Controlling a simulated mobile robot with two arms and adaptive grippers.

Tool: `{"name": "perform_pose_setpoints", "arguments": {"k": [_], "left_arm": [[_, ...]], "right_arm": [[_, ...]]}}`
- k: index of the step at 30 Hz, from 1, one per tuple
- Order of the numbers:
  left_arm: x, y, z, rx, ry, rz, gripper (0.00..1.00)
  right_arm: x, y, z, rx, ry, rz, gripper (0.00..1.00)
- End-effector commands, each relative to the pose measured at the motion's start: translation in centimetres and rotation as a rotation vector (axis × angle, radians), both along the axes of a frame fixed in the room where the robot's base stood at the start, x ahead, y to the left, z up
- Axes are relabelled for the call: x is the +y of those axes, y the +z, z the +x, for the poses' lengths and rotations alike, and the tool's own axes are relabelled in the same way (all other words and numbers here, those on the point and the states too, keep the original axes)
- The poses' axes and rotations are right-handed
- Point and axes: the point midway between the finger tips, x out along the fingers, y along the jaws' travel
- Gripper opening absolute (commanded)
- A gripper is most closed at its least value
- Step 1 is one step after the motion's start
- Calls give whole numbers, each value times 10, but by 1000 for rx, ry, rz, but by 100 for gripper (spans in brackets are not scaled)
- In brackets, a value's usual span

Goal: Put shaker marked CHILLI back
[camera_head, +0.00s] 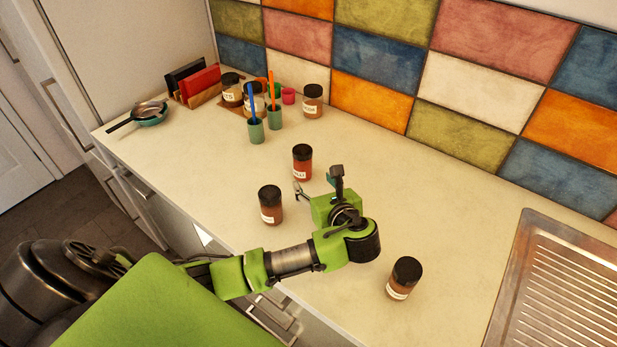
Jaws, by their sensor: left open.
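A shaker with red contents and a black lid (302,163) stands upright on the counter, just beyond my left gripper. Its small white label looks like CHILLI but is hard to read. My left gripper (317,182) is open with nothing seen between its fingers, close to this shaker and apart from it as far as I can tell. A brown shaker (270,206) stands to the left of the gripper. Another brown shaker (403,279) stands at the near right, past my wrist. My right gripper is out of view.
At the back, shakers (232,91) stand by a wooden board (234,108), with another shaker (312,101) to the right. Green cups (256,131) with brushes stand in front. A pan (149,114) and a red item in a rack (200,82) are left; a metal drainer (560,290) is right.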

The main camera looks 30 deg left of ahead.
Motion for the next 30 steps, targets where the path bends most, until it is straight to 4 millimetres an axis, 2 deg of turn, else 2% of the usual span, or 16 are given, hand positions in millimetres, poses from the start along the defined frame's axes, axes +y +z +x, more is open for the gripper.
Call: {"name": "perform_pose_setpoints", "arguments": {"k": [3, 8, 25, 28, 30], "left_arm": [[-15, 7, -12, -1, -1, -1, 54], [-25, 14, -20, -2, 1, 0, 54], [-27, 16, -22, -1, 1, 0, 54], [-27, 25, -22, -1, 1, 0, 54], [-27, 39, -22, -2, 1, 1, 54]], "right_arm": [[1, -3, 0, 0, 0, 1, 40], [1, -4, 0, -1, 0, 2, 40], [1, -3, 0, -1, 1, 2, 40], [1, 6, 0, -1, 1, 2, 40], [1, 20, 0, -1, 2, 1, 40]]}}
